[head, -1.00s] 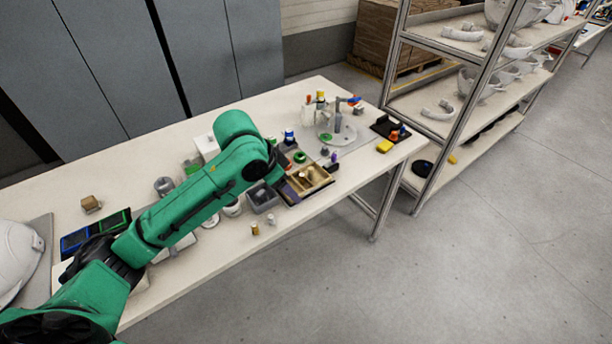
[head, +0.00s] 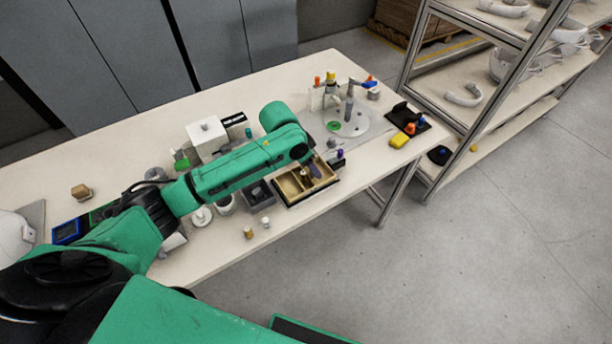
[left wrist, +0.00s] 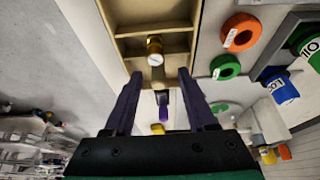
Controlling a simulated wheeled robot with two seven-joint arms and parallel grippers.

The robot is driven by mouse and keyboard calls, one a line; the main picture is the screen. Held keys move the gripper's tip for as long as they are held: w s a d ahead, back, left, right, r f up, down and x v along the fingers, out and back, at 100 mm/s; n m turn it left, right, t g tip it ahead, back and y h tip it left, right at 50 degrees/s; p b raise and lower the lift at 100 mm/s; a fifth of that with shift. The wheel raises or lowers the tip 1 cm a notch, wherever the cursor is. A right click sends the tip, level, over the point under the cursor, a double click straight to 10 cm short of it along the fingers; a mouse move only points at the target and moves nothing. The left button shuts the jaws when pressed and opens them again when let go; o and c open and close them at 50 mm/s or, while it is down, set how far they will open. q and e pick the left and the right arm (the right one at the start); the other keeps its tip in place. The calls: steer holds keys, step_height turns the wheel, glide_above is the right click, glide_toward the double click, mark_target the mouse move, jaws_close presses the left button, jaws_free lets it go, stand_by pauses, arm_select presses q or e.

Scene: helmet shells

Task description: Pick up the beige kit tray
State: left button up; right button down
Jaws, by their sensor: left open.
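The beige kit tray (head: 290,188) is a shallow box with compartments, on the table near its front edge in the head view. A dark base shows along its edge. In the left wrist view the tray (left wrist: 128,30) fills the top centre, and a brass cylinder with a pale top (left wrist: 155,48) is at one of its compartments. My left gripper (left wrist: 158,75) is open, its two dark fingers apart and pointing towards the tray's near end, with nothing held between them. In the head view my green left arm reaches over the tray's far side and mostly hides that gripper. My right gripper is out of view.
Orange (left wrist: 240,32) and green (left wrist: 225,67) rings are beside the tray in the wrist view. A white box (head: 206,138) stands behind. The floor in front is clear.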

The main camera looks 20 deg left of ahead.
arm_select(q)
steer(key=shift+w+d+f, duration=0.15)
steer(key=shift+d+f, duration=0.05)
steer(key=shift+f, duration=0.75)
steer(key=shift+d, duration=0.1)
jaws_close()
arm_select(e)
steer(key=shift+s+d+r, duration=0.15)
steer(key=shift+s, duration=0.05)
arm_select(q)
step_height(320, 180, up, 20)
steer(key=b, duration=0.1)
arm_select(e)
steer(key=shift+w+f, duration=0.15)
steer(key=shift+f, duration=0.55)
